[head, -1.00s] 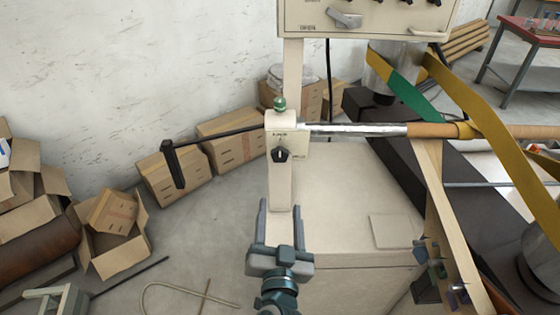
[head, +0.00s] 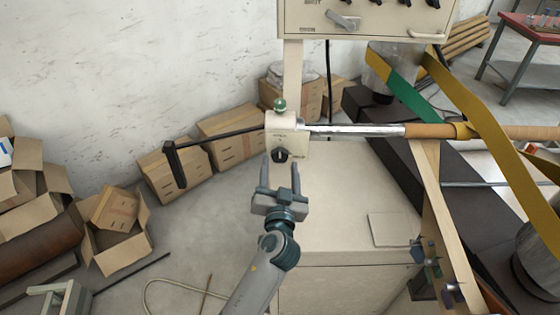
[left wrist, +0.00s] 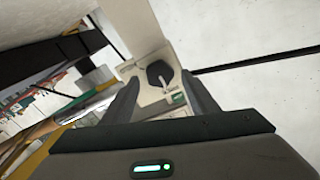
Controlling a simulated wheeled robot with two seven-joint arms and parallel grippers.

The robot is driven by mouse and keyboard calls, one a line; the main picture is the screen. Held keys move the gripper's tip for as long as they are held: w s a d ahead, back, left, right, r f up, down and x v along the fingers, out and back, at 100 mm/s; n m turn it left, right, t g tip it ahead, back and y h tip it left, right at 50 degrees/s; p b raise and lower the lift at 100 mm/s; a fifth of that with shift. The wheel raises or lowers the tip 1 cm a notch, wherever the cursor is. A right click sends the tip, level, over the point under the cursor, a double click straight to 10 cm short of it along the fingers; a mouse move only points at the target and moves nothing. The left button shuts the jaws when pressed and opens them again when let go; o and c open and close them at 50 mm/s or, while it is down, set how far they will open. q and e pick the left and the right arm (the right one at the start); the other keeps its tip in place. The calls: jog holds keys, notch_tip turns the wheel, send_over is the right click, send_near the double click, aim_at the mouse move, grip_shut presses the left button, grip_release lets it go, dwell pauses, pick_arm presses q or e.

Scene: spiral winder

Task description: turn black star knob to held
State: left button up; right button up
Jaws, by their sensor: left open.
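The black star knob (head: 281,155) sits on the front plate of the cream bearing post (head: 290,140), below a green ball on its top. A light pointer mark shows on it in the left wrist view (left wrist: 160,75). My left gripper (head: 281,162) is open, its two fingers pointing at the knob. In the left wrist view the fingers (left wrist: 163,88) stand to either side of the knob, which shows between and beyond them; I cannot see contact. The plate's lettering is too small to read. My right gripper is not in view.
A black crank handle (head: 175,165) sticks out left of the post. A steel shaft (head: 355,131) runs right to a brown tube with yellow strip. A control panel (head: 365,15) hangs above. Cardboard boxes (head: 175,175) line the wall; the floor at left is partly clear.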

pick_arm(q)
jog(key=shift+w, duration=1.15)
jog(key=c, duration=1.1)
